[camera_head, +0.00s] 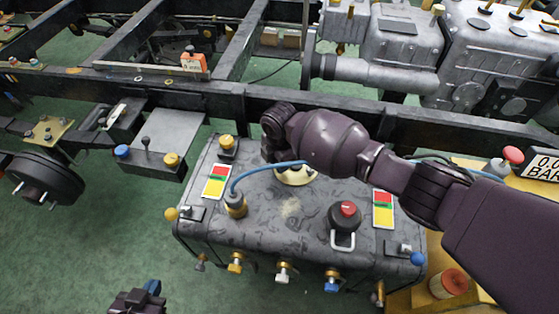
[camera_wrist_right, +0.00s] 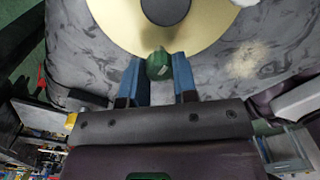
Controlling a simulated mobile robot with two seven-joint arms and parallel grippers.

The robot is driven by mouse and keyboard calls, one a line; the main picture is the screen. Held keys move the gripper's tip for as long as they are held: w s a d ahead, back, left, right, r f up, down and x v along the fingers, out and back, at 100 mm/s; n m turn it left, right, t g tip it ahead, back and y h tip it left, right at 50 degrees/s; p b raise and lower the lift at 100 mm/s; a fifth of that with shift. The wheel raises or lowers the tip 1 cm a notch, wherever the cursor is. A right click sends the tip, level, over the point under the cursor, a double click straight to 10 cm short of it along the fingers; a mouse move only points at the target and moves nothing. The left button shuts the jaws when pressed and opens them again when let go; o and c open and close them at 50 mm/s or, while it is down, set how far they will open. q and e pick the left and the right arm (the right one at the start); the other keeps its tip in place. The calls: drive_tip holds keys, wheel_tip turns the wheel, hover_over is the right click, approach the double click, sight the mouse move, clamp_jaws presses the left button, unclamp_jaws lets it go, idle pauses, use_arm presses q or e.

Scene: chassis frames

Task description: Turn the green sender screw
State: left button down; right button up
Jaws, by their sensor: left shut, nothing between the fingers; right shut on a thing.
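The green sender screw (camera_wrist_right: 158,66) sits at the near edge of the cream sender disc (camera_wrist_right: 207,38), which has a dark round centre, in the right wrist view. My right gripper (camera_wrist_right: 157,78) is shut on the screw, with a blue finger on each side of it. In the head view the disc (camera_head: 296,177) shows only partly below my right wrist, and my arm hides the screw and the right fingers. My left gripper (camera_head: 148,292) is at the bottom left edge of the head view, shut and empty, away from the tank and partly cut off.
The disc is on top of a grey tank (camera_head: 270,250). A blue hose (camera_head: 262,170) rises from a fitting (camera_head: 236,204) left of the disc. A red cap (camera_head: 347,209) stands to the right. Chassis rails (camera_head: 190,95) run behind.

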drive_tip(key=o, duration=0.9)
drive_tip(key=shift+o, duration=0.2)
drive_tip(key=shift+r, duration=0.1)
drive_tip(key=shift+r, duration=0.35)
wheel_tip(320, 180, up, 8)
drive_tip(key=shift+r+p, duration=0.2)
drive_tip(key=shift+p, duration=1.05)
drive_tip(key=shift+r, duration=0.75)
